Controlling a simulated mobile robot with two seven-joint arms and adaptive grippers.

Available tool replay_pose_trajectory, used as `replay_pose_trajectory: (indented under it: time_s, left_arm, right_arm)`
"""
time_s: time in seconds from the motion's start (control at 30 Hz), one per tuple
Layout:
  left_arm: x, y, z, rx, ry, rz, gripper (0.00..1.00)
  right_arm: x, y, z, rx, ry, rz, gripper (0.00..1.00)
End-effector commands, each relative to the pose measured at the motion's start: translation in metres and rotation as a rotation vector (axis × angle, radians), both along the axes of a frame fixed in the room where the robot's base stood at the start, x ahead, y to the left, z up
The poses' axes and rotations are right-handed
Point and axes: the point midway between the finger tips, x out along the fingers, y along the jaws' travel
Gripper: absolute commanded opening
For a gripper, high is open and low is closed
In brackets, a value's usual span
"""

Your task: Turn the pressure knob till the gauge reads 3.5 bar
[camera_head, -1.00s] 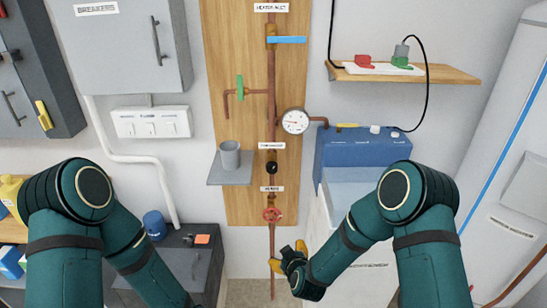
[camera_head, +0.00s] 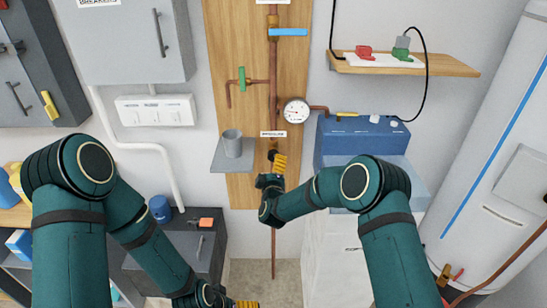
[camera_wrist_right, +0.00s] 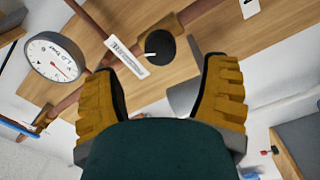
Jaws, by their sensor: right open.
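The black pressure knob (camera_head: 271,155) sits on the copper pipe under a white label (camera_head: 272,134), partly hidden by my right gripper. In the right wrist view the knob (camera_wrist_right: 160,46) has a pale pointer mark and lies beyond the fingertips, between them in the picture. The round white gauge (camera_head: 296,111) is above and right of it; it also shows in the right wrist view (camera_wrist_right: 55,58), its reading too small to tell. My right gripper (camera_head: 280,162) is open and empty, close to the knob. My left gripper (camera_head: 245,304) is low at the bottom edge, its jaws unclear.
A blue-handled valve (camera_head: 288,32) and a green-handled valve (camera_head: 242,79) are on the pipework above. A grey cup (camera_head: 232,143) stands on a small shelf left of the knob. A blue box (camera_head: 360,137) is at right. My right arm covers the lower pipe.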

Motion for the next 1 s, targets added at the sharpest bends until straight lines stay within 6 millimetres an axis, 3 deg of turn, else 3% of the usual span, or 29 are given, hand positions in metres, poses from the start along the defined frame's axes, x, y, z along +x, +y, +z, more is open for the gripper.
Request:
replay_pose_trajectory:
  time_s: [0.2, 0.4, 0.87, 0.9, 1.0]
  left_arm:
    - [-0.001, 0.0, -0.003, 0.0, 0.002, -0.002, 1.0]
    - [-0.002, 0.0, -0.005, -0.001, 0.003, -0.003, 1.0]
    - [-0.002, 0.0, -0.005, -0.001, 0.004, -0.004, 1.0]
    - [-0.002, 0.0, -0.005, -0.001, 0.004, -0.004, 1.0]
    - [-0.002, 0.0, -0.005, -0.001, 0.004, -0.004, 1.0]
  right_arm:
    - [0.035, -0.001, -0.001, 0.001, -0.001, -0.003, 0.74]
    - [0.056, 0.0, 0.0, 0.001, 0.0, 0.0, 0.74]
    - [0.065, 0.0, 0.0, 0.0, 0.001, 0.0, 0.74]
    - [0.065, 0.0, 0.0, 0.0, 0.001, 0.0, 0.71]
    - [0.065, 0.0, 0.0, 0.0, 0.001, 0.0, 0.36]
